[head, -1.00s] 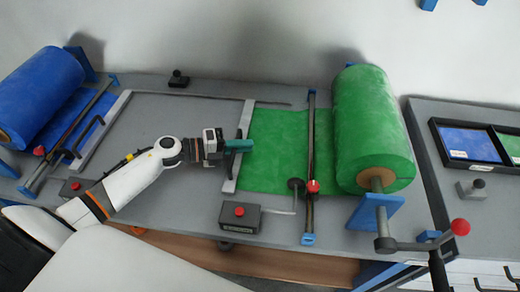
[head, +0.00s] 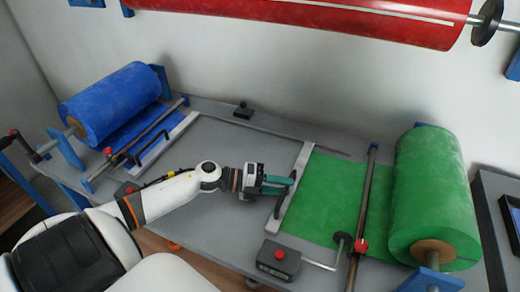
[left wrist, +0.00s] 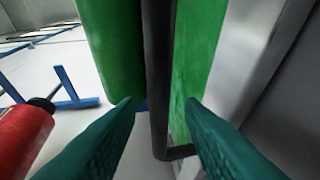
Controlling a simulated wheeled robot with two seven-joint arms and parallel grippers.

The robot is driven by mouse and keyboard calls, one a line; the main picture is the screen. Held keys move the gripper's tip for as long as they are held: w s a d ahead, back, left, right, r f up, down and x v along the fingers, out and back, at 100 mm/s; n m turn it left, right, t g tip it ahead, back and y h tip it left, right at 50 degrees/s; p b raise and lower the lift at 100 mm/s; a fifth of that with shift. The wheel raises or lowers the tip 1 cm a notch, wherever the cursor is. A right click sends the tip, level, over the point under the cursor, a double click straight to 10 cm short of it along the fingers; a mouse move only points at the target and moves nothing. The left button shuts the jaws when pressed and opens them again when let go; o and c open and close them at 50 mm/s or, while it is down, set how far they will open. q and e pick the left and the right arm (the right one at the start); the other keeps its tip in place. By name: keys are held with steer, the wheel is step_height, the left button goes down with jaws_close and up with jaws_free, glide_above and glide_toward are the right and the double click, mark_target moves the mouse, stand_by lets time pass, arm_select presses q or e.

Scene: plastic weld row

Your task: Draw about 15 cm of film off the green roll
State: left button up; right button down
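The green roll (head: 432,195) stands at the right of the bench, with green film (head: 328,200) running left from it under a dark rod (head: 367,195). The film's left end meets a grey bar (head: 297,188) with a dark handle (head: 277,207). My left gripper (head: 287,184) is at this handle. In the left wrist view, its teal fingers (left wrist: 158,104) are apart, with the dark handle (left wrist: 159,70) between them and gaps showing on both sides. Green film (left wrist: 188,65) shows behind the handle. My right gripper is not in view.
A blue roll (head: 112,98) with its own bar (head: 160,140) is at the left. A red roll (head: 310,18) hangs above on the wall. A box with a red button (head: 278,260) stands in front of the green film.

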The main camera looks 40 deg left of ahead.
arm_select(q)
steer(key=v, duration=0.8)
steer(key=shift+s+a+b, duration=0.15)
steer(key=shift+s+b, duration=0.05)
steer(key=shift+b, duration=0.15)
